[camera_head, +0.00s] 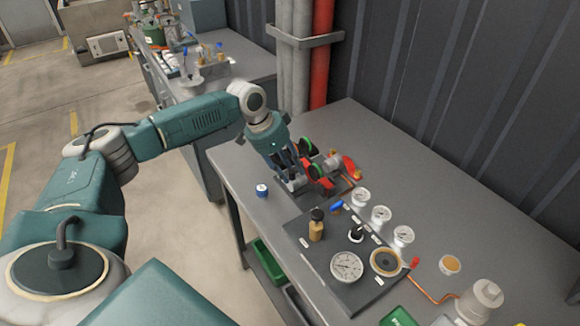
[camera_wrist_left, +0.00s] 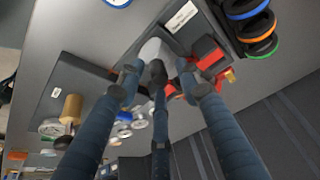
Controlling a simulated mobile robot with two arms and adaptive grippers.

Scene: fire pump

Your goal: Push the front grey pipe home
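A short grey pipe (camera_wrist_left: 152,48) shows just beyond my left fingertips in the left wrist view. In the head view its grey end (camera_head: 296,183) is partly hidden by my left gripper (camera_head: 291,172), which points down over the table's left part. In the left wrist view, the three dark fingers of my left gripper (camera_wrist_left: 157,78) reach toward the pipe, two at the sides and one in the middle. I cannot tell whether they touch or grip it. Red fittings (camera_wrist_left: 205,62) lie right beside the fingertips. My right gripper is not in view.
Black rings with coloured edges (camera_head: 311,158) stand close behind the gripper. A panel with gauges (camera_head: 347,266) and a brass valve (camera_head: 316,228) lies to the right. Vertical pipes (camera_head: 321,60) rise behind the table. The table's back right is clear.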

